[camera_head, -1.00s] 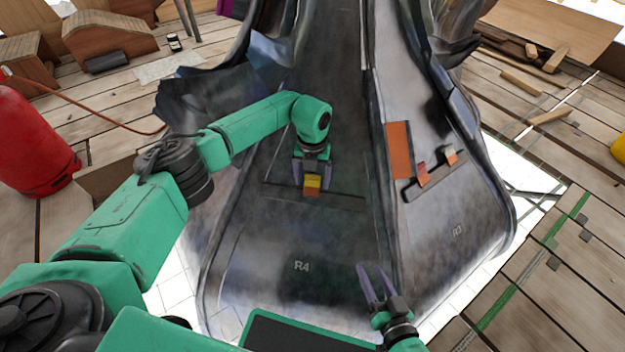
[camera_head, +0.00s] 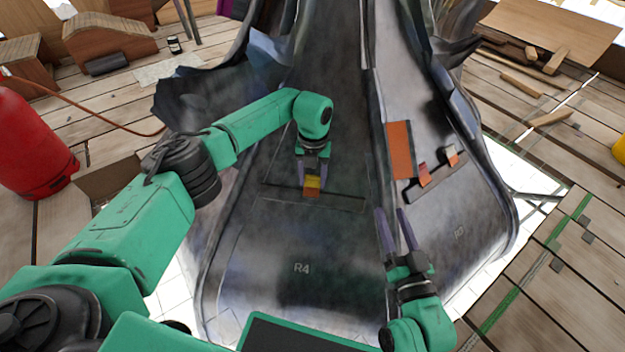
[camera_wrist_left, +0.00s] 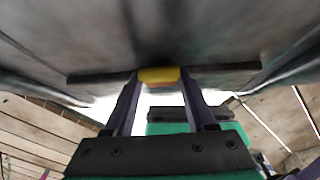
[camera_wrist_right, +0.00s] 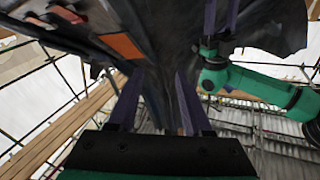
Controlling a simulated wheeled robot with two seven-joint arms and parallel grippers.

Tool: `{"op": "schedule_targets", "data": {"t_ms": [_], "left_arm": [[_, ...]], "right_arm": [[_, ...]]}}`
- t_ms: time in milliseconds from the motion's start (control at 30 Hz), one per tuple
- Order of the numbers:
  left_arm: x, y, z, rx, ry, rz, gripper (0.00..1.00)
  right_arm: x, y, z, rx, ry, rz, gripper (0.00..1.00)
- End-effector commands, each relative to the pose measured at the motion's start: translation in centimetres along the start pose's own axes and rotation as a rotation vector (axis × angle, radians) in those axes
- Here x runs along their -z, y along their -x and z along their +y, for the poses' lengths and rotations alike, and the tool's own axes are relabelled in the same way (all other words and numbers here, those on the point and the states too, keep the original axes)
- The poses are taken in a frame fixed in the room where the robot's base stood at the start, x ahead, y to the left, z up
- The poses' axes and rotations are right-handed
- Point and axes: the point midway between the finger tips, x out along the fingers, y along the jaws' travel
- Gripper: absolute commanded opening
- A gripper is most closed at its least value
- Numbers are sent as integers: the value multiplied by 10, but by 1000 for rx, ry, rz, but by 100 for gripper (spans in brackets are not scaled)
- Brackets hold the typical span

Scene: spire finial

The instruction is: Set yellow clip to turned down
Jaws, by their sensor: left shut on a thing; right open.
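The yellow clip (camera_head: 312,181) sits at the dark slotted bar (camera_head: 340,201) on the R4 panel of the spire, with an orange part below its yellow top. It also shows in the left wrist view (camera_wrist_left: 158,75) between the fingers. My left gripper (camera_head: 313,184) is shut on the yellow clip, one finger on each side. My right gripper (camera_head: 394,212) is open and empty, in front of the spire, right of the R4 mark and apart from the clip. In the right wrist view its fingers (camera_wrist_right: 154,88) stand apart with nothing between them.
On the R3 panel are an orange plate (camera_head: 400,150) and two small clips, one red-orange (camera_head: 424,174) and one pale-topped (camera_head: 451,155). A red cylinder (camera_head: 30,145) stands at the left. Wooden decking surrounds the spire, with loose boards (camera_head: 550,118) at the right.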

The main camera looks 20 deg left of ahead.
Motion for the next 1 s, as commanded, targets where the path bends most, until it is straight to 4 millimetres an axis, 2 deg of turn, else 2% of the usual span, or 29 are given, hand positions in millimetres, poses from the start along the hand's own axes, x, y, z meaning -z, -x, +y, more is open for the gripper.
{"op": "schedule_targets", "data": {"t_ms": [233, 400, 500, 667, 933, 967, 1000], "left_arm": [[-3, -2, 2, -2, 3, 22, 0], [-4, -2, 1, -1, 2, 38, 0], [-4, -2, 2, 0, 2, 48, 0], [-4, -1, 1, 1, 1, 56, 0], [-4, 0, 1, 2, 2, 56, 0], [-4, 0, 1, 2, 2, 56, 60], [-4, 0, 1, 2, 2, 56, 75]], "right_arm": [[69, -24, -3, 28, 56, 205, 50], [117, -32, -8, 47, 93, 343, 50], [138, -33, -11, 56, 108, 404, 50], [154, -33, -13, 63, 120, 449, 50], [155, -33, -14, 64, 121, 451, 50], [155, -33, -14, 64, 121, 451, 50], [155, -33, -14, 64, 121, 451, 50]]}}
